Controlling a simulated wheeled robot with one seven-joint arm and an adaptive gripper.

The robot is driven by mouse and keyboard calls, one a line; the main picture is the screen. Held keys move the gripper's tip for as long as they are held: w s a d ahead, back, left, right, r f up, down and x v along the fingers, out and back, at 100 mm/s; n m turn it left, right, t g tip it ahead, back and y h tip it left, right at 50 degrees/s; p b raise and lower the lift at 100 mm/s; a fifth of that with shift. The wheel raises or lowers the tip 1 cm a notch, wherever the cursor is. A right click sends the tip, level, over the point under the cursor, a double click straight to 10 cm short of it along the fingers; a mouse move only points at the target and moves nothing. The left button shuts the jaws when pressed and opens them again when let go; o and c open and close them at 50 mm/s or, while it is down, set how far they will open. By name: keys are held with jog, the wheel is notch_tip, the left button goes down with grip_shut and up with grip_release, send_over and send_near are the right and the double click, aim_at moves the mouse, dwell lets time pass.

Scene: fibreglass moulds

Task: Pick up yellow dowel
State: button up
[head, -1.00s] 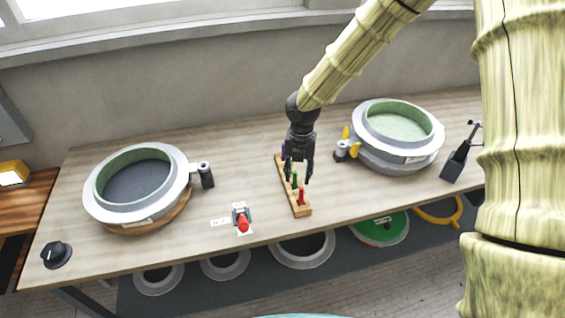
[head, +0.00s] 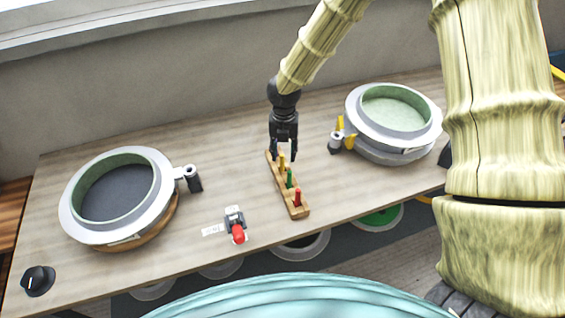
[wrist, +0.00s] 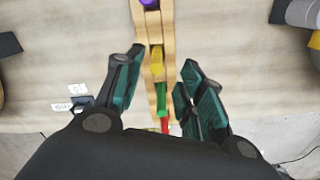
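The yellow dowel (head: 282,161) stands in a wooden rack (head: 303,212) on the bench, behind a green dowel (head: 289,178) and a red dowel (head: 298,197). In the wrist view the yellow dowel (wrist: 157,62) shows between my fingers and past their tips, with a purple dowel (wrist: 148,4) beyond it. My gripper (head: 283,154) is open over the rack's far part. In the wrist view my gripper's fingers (wrist: 162,68) are apart on either side of the rack, with nothing held. I cannot tell its exact height above the dowels.
A round mould (head: 120,240) sits at left and another round mould (head: 390,150) at right, with a yellow-handled clamp (head: 341,130) beside it. A red-handled toggle clamp (head: 237,228) lies front left of the rack. A black knob (head: 38,280) is at the near left corner.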

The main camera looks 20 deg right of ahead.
aim_at(282, 163)
jog(key=shift+w+a+f, duration=0.1)
jog(key=shift+w+f, duration=0.2)
jog(key=shift+f, duration=0.55)
jog(key=shift+s+f, duration=0.1)
jog(key=shift+s, duration=0.1)
jog(key=shift+f+p, duration=0.2)
jog(key=shift+p, duration=0.25)
jog(key=shift+w+a+f+p, duration=0.1)
jog(key=shift+f+p, duration=0.35)
jog(key=shift+f, duration=0.75)
jog(key=shift+a+f+p, duration=0.1)
jog(key=shift+f+p, duration=0.35)
jog(key=shift+f, duration=0.7)
grip_shut()
